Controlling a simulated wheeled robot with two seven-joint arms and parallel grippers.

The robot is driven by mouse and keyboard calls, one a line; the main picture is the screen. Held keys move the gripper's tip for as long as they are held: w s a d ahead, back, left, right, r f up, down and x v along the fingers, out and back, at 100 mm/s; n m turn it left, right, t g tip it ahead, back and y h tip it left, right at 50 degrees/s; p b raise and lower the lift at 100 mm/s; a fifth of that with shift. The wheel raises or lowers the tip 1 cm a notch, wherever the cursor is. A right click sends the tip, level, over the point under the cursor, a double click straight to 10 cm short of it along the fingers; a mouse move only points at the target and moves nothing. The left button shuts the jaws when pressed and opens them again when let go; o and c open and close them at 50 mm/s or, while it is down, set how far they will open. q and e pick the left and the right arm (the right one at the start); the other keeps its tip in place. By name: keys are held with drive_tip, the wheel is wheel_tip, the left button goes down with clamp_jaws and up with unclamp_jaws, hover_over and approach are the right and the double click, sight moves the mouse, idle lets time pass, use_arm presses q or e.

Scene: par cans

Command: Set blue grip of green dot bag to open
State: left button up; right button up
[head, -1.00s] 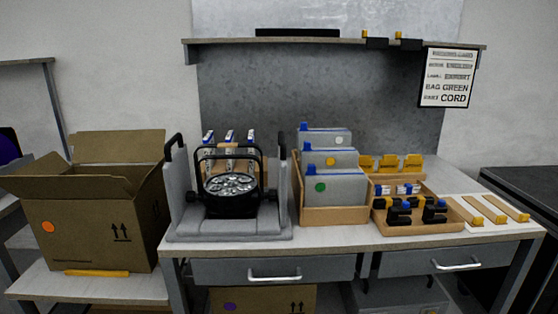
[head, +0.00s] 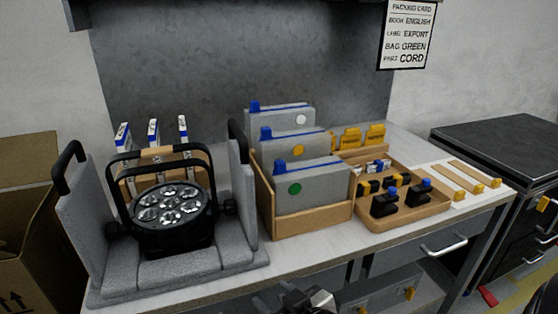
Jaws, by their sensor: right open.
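The green dot bag (head: 320,188) is a grey flat bag with a green dot, standing frontmost in a cardboard holder (head: 312,222). Its blue grip (head: 281,167) is a raised tab at the left of the top edge, with a blue strip along that edge. My right gripper (head: 308,300) shows partly at the bottom edge, below and in front of the table, apart from the bag. It is open, and nothing is seen between its fingers. My left gripper is not in view.
Behind stand a yellow dot bag (head: 297,147) and a white dot bag (head: 280,120). Left is a par can (head: 172,215) in grey foam. Right is a tray (head: 408,217) with black connectors. A packing card (head: 408,35) hangs above. An open carton (head: 25,220) stands far left.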

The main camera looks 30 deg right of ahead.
drive_tip(key=w+d+r+m+t+h, duration=0.1)
drive_tip(key=w+d+r+t+h, duration=0.2)
drive_tip(key=r, duration=0.4)
drive_tip(key=m+t+h+b, duration=0.1)
drive_tip(key=m+h+b, duration=0.1)
drive_tip(key=m, duration=0.1)
approach(281, 164)
drive_tip(key=v, duration=0.5)
use_arm(q)
drive_tip(key=b, duration=0.1)
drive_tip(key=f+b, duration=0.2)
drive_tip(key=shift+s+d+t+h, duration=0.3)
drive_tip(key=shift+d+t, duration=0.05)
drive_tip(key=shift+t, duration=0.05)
use_arm(e)
drive_tip(key=x, duration=1.6)
